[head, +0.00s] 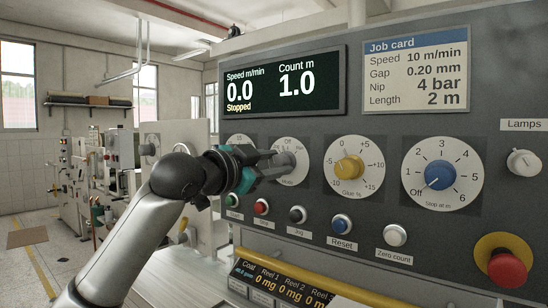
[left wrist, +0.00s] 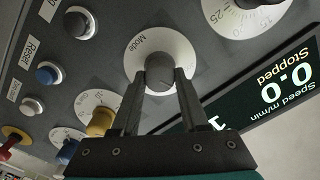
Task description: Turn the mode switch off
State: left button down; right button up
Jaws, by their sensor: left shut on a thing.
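The mode switch is a grey knob (head: 289,160) on a round white dial with "Off" printed at its top, set in the grey control panel. My left gripper (head: 277,165) reaches in from the left and is shut on this knob, covering part of the dial. In the left wrist view, the knob (left wrist: 159,70) sits between the two fingertips (left wrist: 163,82), with the word "Mode" on the dial (left wrist: 137,47) beside it. I cannot tell which mark the knob points at. My right gripper is not in view.
A yellow glue knob (head: 349,167) and a blue stop knob (head: 439,176) sit to the right. Several push buttons, including a red one (head: 261,207), line the panel below. A red emergency button (head: 507,268) is at lower right. The display (head: 284,84) above reads Stopped.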

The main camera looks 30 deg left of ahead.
pick_arm(q)
jog(key=shift+f+m+p, duration=0.1)
jog(key=shift+m+p, duration=0.65)
jog(key=shift+m, duration=0.95)
jog(key=shift+c, duration=2.1)
grip_release()
jog(key=shift+s, duration=0.1)
jog(key=s+a+b, duration=0.1)
jog(key=s+b, duration=0.8)
jog(key=s, duration=0.6)
